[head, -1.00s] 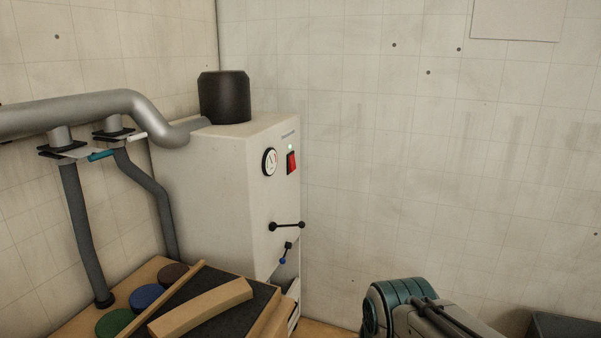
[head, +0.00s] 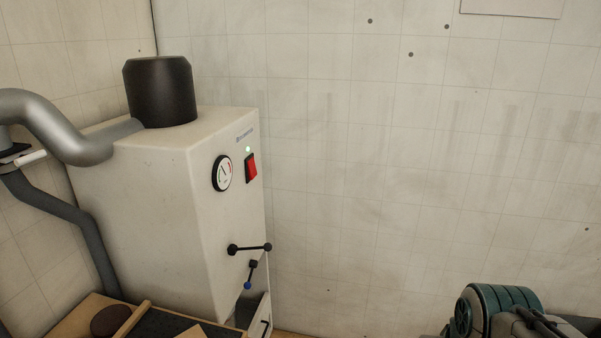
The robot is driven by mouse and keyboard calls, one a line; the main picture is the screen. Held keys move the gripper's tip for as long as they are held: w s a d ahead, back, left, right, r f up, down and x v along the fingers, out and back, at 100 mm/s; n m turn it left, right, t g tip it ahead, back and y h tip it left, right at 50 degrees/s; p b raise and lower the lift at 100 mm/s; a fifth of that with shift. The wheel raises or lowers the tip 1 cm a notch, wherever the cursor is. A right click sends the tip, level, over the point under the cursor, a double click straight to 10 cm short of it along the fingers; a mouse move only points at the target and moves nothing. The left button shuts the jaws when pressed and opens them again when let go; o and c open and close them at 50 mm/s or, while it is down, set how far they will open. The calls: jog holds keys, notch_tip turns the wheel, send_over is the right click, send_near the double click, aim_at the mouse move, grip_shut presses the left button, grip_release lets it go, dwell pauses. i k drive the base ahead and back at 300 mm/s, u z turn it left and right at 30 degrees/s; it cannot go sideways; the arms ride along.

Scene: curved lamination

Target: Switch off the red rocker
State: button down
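The red rocker (head: 251,168) sits in a dark frame on the front face of a cream machine cabinet (head: 160,200), in the head view left of centre. A small green lamp (head: 248,149) glows just above it. A round white dial gauge (head: 222,173) is to its left. Part of my arm shows at the lower right, well apart from the rocker. My gripper itself is not in view.
A grey pipe (head: 55,130) and hose run at the left. A wooden-edged bench (head: 75,317) stands at lower left.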

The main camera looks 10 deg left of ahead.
aim_at(253, 173)
jog(key=u, duration=0.35)
jog(key=i, duration=0.8)
jog(key=u, duration=0.75)
